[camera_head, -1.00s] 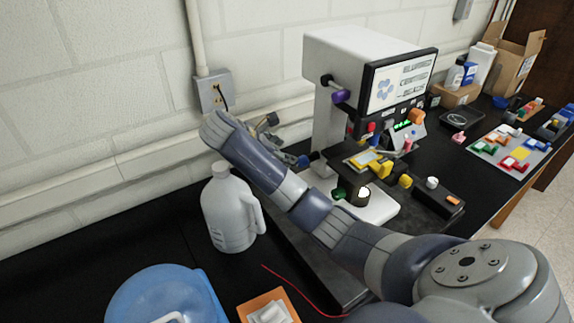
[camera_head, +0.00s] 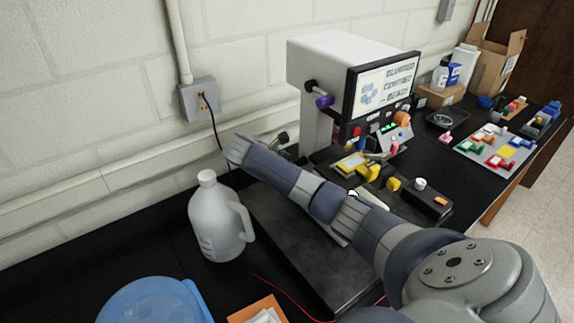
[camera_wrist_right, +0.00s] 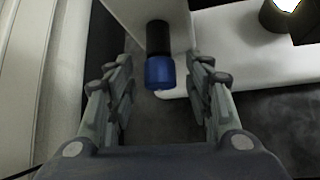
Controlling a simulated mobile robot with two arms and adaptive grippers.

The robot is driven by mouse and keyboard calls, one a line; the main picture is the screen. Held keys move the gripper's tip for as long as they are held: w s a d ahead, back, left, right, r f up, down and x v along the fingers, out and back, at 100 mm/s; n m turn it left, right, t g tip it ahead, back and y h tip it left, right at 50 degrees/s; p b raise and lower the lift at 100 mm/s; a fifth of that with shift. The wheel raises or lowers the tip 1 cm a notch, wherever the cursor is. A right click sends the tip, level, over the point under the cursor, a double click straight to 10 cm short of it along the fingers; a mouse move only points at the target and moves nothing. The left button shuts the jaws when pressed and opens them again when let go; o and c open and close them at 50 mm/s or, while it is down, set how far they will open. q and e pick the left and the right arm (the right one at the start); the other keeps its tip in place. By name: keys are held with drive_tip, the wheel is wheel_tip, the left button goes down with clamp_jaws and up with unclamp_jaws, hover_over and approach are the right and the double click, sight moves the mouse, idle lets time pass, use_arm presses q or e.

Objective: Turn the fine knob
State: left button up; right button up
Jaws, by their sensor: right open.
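The blue knob (camera_wrist_right: 158,73), on a black shaft, shows in the right wrist view. It sticks out from the white body of the microscope-like machine (camera_head: 340,60). My right gripper (camera_wrist_right: 160,70) is open, with one finger on each side of the knob and a gap on both sides. Neither finger visibly touches it. In the head view my right arm covers the blue knob and most of the gripper. A purple knob (camera_head: 324,102) and a black knob (camera_head: 310,86) sit higher on the machine's side. My left gripper is not in view.
A white jug (camera_head: 216,222) stands left of my right arm. A blue container (camera_head: 150,300) and an orange tray (camera_head: 255,309) are at the front. A wall outlet (camera_head: 200,102) with a cable is behind. Boxes and a tray of coloured parts (camera_head: 495,150) lie at right.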

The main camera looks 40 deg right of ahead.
drive_tip(key=c, duration=1.1)
drive_tip(key=shift+o, duration=0.2)
drive_tip(key=shift+s+f+m+t, duration=0.2)
drive_tip(key=shift+m+t, duration=0.4)
drive_tip(key=shift+t, duration=0.5)
drive_tip(key=shift+m+t+h, duration=0.5)
drive_tip(key=shift+m+t, duration=0.1)
drive_tip(key=shift+t, duration=0.4)
drive_tip(key=o, duration=1.1)
drive_tip(key=shift+c, duration=0.2)
drive_tip(key=shift+s+a+r, duration=0.1)
